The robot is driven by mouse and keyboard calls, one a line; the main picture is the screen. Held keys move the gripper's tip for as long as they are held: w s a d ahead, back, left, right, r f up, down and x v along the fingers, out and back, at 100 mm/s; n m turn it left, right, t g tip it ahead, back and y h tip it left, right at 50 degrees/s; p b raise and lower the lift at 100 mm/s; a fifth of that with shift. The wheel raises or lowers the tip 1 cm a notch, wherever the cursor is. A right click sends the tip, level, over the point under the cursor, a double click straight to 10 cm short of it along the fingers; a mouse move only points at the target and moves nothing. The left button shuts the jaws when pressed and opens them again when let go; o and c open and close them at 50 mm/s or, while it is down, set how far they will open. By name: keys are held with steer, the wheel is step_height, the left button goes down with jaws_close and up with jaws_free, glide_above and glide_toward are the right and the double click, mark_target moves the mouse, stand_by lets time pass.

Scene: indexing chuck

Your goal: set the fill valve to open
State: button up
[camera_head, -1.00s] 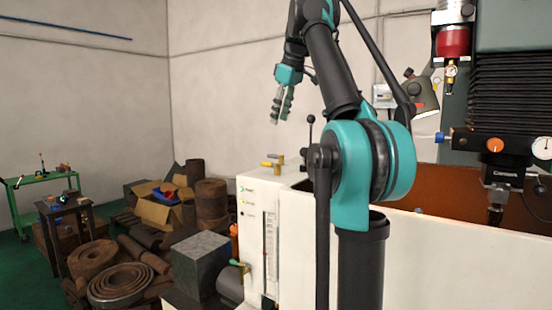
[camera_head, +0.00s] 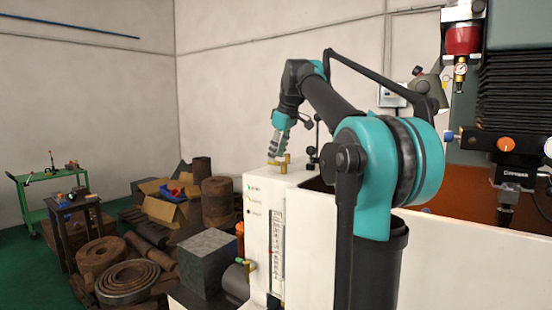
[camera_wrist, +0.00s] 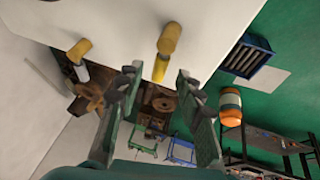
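A brass valve (camera_head: 278,166) with a yellow lever sits on top of the white cabinet (camera_head: 305,215). A second valve with a green handle (camera_head: 247,265) is low on the cabinet's left side. I cannot read which is the fill valve. My gripper (camera_head: 277,148) points down right at the top brass valve. In the wrist view my gripper (camera_wrist: 158,88) is open, its two fingers well apart. A brass cylinder (camera_wrist: 170,40) and its yellow lever (camera_wrist: 160,68) lie just beyond and between the fingertips. I cannot tell whether they touch. Another brass cylinder (camera_wrist: 80,50) is at left.
A black-knobbed lever (camera_head: 317,130) stands close to the right of the top valve. The cabinet front has a sight gauge (camera_head: 277,245). Scrap coils (camera_head: 128,282), boxes and a grey block (camera_head: 203,260) crowd the floor at left. A green cart (camera_head: 50,180) stands farther off.

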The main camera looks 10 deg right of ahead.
steer(key=shift+x, duration=1.05)
jaws_close()
